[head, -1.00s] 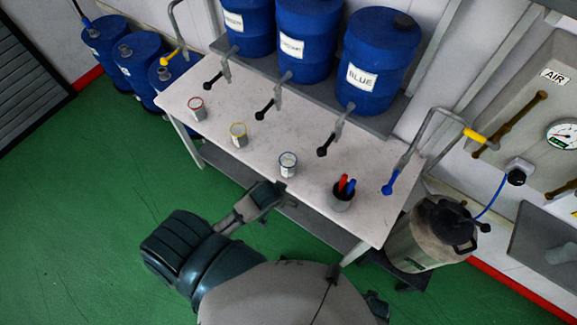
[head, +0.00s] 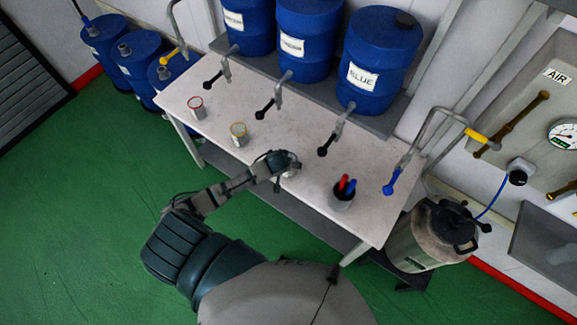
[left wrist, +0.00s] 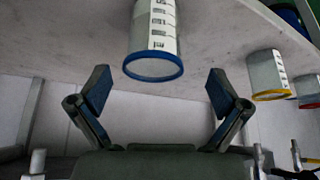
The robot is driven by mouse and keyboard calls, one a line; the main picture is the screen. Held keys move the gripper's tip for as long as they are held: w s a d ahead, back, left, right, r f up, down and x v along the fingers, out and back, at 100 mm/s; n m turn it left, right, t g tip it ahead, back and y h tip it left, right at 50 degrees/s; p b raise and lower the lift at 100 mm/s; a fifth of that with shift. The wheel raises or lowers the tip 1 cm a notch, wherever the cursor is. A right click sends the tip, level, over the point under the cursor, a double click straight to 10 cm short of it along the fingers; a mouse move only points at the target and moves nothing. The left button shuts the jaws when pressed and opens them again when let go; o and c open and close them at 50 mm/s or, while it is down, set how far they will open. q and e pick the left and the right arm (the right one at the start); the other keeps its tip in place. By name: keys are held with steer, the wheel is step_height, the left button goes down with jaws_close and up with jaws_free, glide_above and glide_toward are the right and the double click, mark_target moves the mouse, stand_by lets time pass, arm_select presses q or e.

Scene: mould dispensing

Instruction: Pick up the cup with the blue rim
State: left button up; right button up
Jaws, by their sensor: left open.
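The white cup with the blue rim (left wrist: 155,35) is in the upper middle of the left wrist view, with dark markings on its side. In the head view only a pale bit of it (head: 291,173) shows, the rest hidden by my left gripper (head: 282,161). In the left wrist view my left gripper (left wrist: 160,90) is open, its two fingers spread to either side of the cup's rim. The fingers are apart from the cup, with nothing between the tips. My right gripper is not in view.
A yellow-rimmed cup (head: 239,135) and a red-rimmed cup (head: 196,107) stand further left on the table (head: 325,220). A dark holder (head: 341,200) with red and blue items stands to the right.

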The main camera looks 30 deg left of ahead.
arm_select(q)
steer(key=x, duration=0.3)
steer(key=shift+a+f, duration=0.1)
steer(key=shift+a, duration=0.05)
steer(key=x, duration=0.5)
steer(key=shift+w+d, duration=0.2)
steer(key=shift+d, duration=0.3)
steer(key=shift+s, duration=0.2)
steer(key=c, duration=1.2)
